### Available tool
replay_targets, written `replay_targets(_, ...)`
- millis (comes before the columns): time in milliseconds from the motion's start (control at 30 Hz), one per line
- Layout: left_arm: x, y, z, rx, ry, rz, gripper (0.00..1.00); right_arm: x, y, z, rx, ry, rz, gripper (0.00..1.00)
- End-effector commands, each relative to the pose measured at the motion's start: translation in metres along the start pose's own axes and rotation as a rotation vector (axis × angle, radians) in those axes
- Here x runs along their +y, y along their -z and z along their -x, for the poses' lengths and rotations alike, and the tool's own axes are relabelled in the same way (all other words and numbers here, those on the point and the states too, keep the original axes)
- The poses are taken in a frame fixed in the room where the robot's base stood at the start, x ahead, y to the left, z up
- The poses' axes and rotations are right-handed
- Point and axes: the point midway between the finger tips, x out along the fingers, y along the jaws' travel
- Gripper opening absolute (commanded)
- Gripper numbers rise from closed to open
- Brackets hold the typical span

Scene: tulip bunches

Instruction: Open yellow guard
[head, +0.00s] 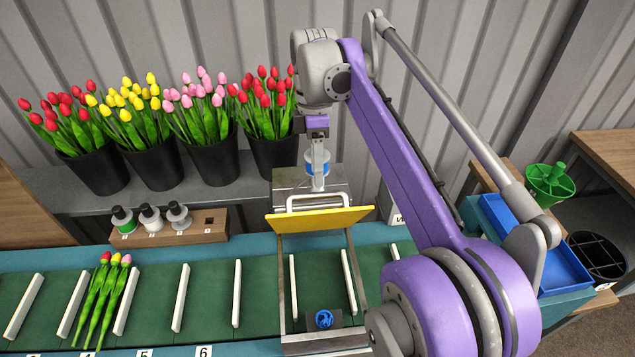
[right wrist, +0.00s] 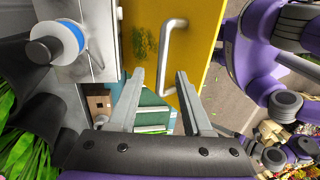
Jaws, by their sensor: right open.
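The yellow guard (head: 318,220) is a flat panel over the belt, at the front of a grey metal machine. It shows as a narrow, slanted strip in the head view. Its pale bar handle (head: 321,198) runs along the panel. In the right wrist view the guard (right wrist: 200,55) fills the upper middle, with the handle (right wrist: 167,52) ahead of the fingers. My right gripper (head: 319,188) points down just behind the handle. In the right wrist view my right gripper (right wrist: 159,72) is open, with nothing between its fingers. My left gripper is not in view.
A green belt (head: 210,300) with white dividers runs below, carrying several tulips (head: 104,290) at left. A blue-and-white spool (right wrist: 58,42) sits on the machine beside the gripper. A wooden spool block (head: 170,232) and black buckets (head: 205,160) of tulips stand left.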

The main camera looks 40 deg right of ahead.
Motion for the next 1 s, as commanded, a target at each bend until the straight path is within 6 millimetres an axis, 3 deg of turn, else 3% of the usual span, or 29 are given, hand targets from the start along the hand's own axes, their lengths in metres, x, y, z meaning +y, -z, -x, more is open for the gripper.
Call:
replay_targets(100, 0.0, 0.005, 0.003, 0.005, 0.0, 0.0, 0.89, 0.001, 0.0, 0.025, 0.001, -0.002, -0.001, 0.5)
replay_targets(300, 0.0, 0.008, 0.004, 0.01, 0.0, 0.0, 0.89, 0.001, 0.0, 0.048, 0.0, -0.001, -0.001, 0.5)
replay_targets(1000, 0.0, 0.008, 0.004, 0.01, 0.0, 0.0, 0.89, 0.001, 0.0, 0.051, 0.0, -0.001, -0.001, 0.5)
